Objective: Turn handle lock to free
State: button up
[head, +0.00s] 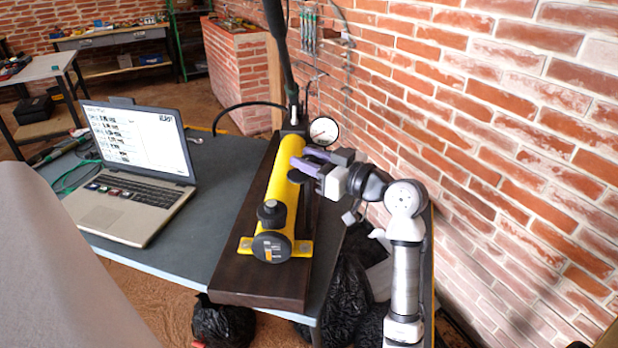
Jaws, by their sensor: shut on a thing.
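A yellow hand pump (283,187) lies on a dark wooden board at the right end of the table. Its long black handle (279,45) stands nearly upright from the far end. A pressure gauge (323,131) sits beside the handle's base. My gripper (302,169) reaches in from the right, its purple-grey fingers over the far half of the yellow barrel. It is shut on a small dark part there, mostly hidden by the fingers. I cannot tell clearly whether this is the handle lock, or how it is turned. A black knob (272,213) stands on the near end.
An open laptop (138,170) sits left of the pump. The wooden board (262,283) reaches the near table edge. A brick wall (500,130) runs close along the right. Black bags (350,290) lie below the table. A black hose (238,105) curves behind the pump.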

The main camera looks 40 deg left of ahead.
jog(key=n+g+h+b, duration=0.1)
jog(key=n+g, duration=0.1)
jog(key=g, duration=0.1)
jog(key=n+g+b, duration=0.2)
jog(key=g, duration=0.1)
jog(key=shift+a+f+g+h, duration=0.1)
jog(key=shift+g+h, duration=0.3)
jog(key=shift+n+g+h, duration=1.7)
jog(key=shift+n+g, duration=0.4)
jog(key=shift+g, duration=0.4)
jog(key=o, duration=1)
jog(key=shift+c, duration=0.2)
jog(key=shift+b, duration=0.3)
jog(key=b+v, duration=0.1)
jog(key=v, duration=1.2)
jog(key=shift+w+d+b, duration=0.25)
jog(key=shift+w+b, duration=0.05)
jog(key=shift+b, duration=0.05)
